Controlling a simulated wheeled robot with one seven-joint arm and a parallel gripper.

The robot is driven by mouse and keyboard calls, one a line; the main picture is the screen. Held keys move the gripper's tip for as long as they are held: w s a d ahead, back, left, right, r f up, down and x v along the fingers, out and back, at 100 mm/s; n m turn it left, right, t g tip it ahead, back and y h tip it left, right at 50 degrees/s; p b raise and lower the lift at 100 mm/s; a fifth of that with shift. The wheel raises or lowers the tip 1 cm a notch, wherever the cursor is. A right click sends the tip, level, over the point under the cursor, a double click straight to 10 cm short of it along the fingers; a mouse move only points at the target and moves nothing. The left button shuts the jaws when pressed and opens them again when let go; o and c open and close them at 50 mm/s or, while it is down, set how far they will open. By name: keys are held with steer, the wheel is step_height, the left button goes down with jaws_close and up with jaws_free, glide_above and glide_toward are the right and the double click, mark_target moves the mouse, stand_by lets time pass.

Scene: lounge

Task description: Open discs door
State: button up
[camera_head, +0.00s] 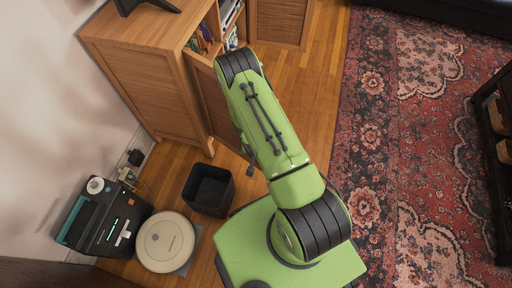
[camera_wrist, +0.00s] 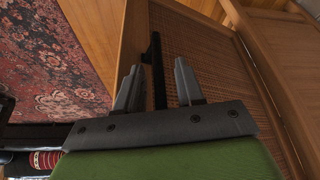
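The wooden cabinet (camera_head: 140,75) stands at the upper left in the head view. Discs or books (camera_head: 200,40) show upright in its open front. A cabinet door (camera_head: 208,105) stands ajar beside my arm, and a second door (camera_head: 281,18) stands open farther back. In the wrist view, a woven door panel (camera_wrist: 205,50) carries a black bar handle (camera_wrist: 157,70). My gripper (camera_wrist: 156,78) has its fingers apart, one on each side of the handle. Contact with the handle is not clear. In the head view my arm mostly hides the gripper.
A black bin (camera_head: 208,189), a round robot vacuum (camera_head: 166,242) and a dark machine (camera_head: 103,222) stand on the wooden floor at the lower left. A red patterned rug (camera_head: 400,130) covers the right side. A dark shelf (camera_head: 495,140) stands at the right edge.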

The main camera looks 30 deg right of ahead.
steer(key=p+v, duration=0.5)
steer(key=v, duration=1)
steer(key=shift+s+r, duration=0.15)
steer(key=shift+r, duration=0.15)
step_height(320, 180, up, 27)
steer(key=w+a+n+t+y+p, duration=0.1)
steer(key=w+a+p, duration=0.1)
steer(key=p, duration=0.4)
steer(key=s+a+r+n+p, duration=0.1)
steer(key=s+r+n+p, duration=0.1)
steer(key=s+r, duration=0.5)
steer(key=s+a+r+n+y+p, duration=0.1)
steer(key=s+r+n+p, duration=0.1)
steer(key=s+r, duration=0.6)
step_height(320, 180, up, 5)
steer(key=shift+s+f+n+t+p, duration=0.15)
steer(key=shift+n+t+p, duration=0.25)
steer(key=shift+p, duration=0.4)
